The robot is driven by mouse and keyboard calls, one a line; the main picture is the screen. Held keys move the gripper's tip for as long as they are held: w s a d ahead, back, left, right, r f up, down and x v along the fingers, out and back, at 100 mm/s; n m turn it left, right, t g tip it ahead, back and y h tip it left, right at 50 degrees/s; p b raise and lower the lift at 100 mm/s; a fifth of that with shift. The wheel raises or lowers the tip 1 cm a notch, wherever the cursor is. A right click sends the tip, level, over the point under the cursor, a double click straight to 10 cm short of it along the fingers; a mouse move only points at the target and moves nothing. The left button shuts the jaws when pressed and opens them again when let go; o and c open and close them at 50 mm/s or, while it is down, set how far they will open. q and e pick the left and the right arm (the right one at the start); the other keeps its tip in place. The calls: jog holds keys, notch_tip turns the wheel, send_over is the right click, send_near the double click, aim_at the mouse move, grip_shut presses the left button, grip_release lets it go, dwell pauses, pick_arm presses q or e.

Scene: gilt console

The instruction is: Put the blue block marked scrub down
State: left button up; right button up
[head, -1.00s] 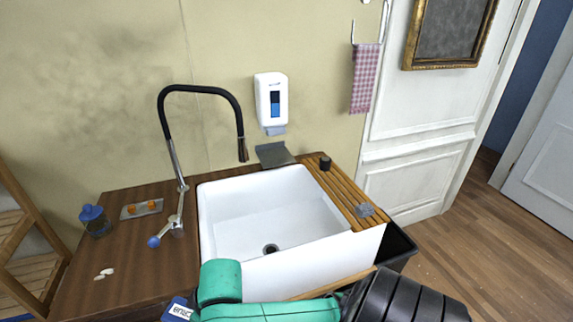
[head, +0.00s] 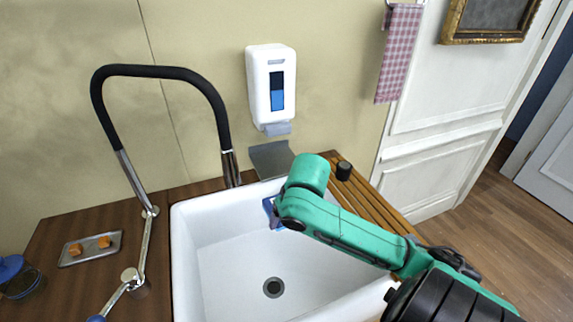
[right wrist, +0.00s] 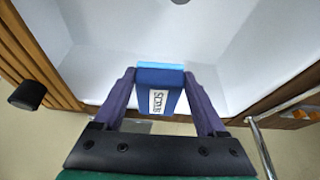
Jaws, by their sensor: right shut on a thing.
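The blue block marked scrub (right wrist: 158,88) is between the two fingers of my right gripper (right wrist: 160,92) in the right wrist view, with its white label facing the camera. My right gripper is shut on it and holds it over the white sink (head: 187,262). In the head view a small piece of the blue block (head: 270,209) shows beside my green right arm, near the sink's back wall. The fingers are mostly hidden there by the arm. My left gripper is not in view.
A black-hosed faucet (head: 160,72) rises left of the sink. A soap dispenser (head: 270,88) hangs on the wall above a grey ledge (head: 270,160). A slatted wooden rack (head: 372,200) with a dark cup (head: 343,170) lies right. A tray (head: 90,248) sits left.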

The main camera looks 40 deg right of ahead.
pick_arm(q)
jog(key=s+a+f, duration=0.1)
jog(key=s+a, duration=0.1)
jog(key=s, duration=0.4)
pick_arm(e)
jog(key=s+d+r+m, duration=0.1)
jog(key=s+d+r, duration=0.2)
jog(key=d+r, duration=0.45)
jog(key=p, duration=0.9)
send_near(281, 169)
jog(key=p+x, duration=0.3)
jog(key=x, duration=0.2)
jog(key=shift+a+p, duration=0.2)
jog(key=shift+p, duration=0.2)
jog(key=shift+w+d+f, duration=0.1)
jog(key=shift+w+f, duration=0.1)
jog(key=shift+f, duration=0.05)
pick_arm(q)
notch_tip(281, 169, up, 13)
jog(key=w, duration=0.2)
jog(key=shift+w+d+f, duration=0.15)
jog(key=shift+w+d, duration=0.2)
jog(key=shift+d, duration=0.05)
pick_arm(e)
jog(key=shift+w+f, duration=0.1)
jog(key=shift+f, duration=0.2)
jog(key=o, duration=1.5)
jog(key=shift+o, duration=0.2)
jog(key=shift+r, duration=0.15)
